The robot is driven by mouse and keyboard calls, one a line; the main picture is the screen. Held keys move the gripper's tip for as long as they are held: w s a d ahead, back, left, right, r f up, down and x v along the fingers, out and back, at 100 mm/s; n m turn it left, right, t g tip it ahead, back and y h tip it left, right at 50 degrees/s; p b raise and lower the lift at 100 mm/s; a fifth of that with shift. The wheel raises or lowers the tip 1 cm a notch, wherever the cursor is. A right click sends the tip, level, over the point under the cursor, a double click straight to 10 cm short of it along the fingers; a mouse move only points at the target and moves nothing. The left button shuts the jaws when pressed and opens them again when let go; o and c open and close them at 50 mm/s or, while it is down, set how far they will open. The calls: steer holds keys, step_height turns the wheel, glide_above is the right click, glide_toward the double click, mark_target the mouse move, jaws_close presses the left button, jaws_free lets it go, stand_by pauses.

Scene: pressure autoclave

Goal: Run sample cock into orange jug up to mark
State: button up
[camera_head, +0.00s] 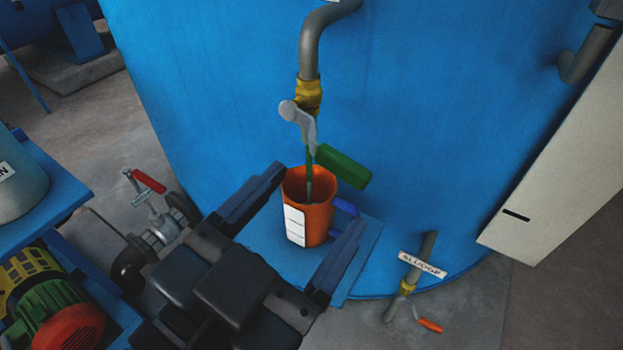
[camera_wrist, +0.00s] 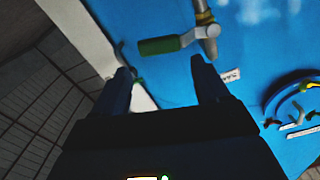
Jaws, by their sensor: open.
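The orange jug (camera_head: 320,222) stands upright on a blue plate (camera_head: 262,236) against the tank, below the sample cock. It has a white marked strip (camera_head: 295,225) and a blue handle. The sample cock (camera_head: 308,95) is a yellow valve on a grey pipe; its green-gripped lever (camera_head: 343,167) points down to the right. A thin greenish line runs from the cock into the jug; I cannot tell liquid from spout. The level inside is not clear. My gripper (camera_head: 315,193) is open, its fingers apart and empty. The wrist view shows the green lever (camera_wrist: 160,46) just beyond the fingertips (camera_wrist: 161,65).
The blue tank (camera_head: 430,120) fills the back. A pipe labelled sludge (camera_head: 423,264) with an orange-handled valve is at lower right. A red-handled valve (camera_head: 148,181) and a blue stand with a green and red motor (camera_head: 60,315) are at left. A pale panel (camera_head: 560,150) stands right.

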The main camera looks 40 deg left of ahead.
mark_target(348, 160)
steer(key=p, duration=0.3)
steer(key=shift+r, duration=0.25)
steer(key=shift+p+x, duration=0.9)
steer(key=shift+x, duration=3)
steer(key=shift+f, duration=0.2)
steer(key=c, duration=1.1)
steer(key=shift+d+r+n, duration=0.15)
steer(key=shift+r+n, duration=0.3)
steer(key=shift+n, duration=0.15)
steer(key=shift+c, duration=0.3)
steer(key=shift+r+n+p, duration=0.35)
steer(key=shift+r+n, duration=0.4)
steer(key=shift+n, duration=0.35)
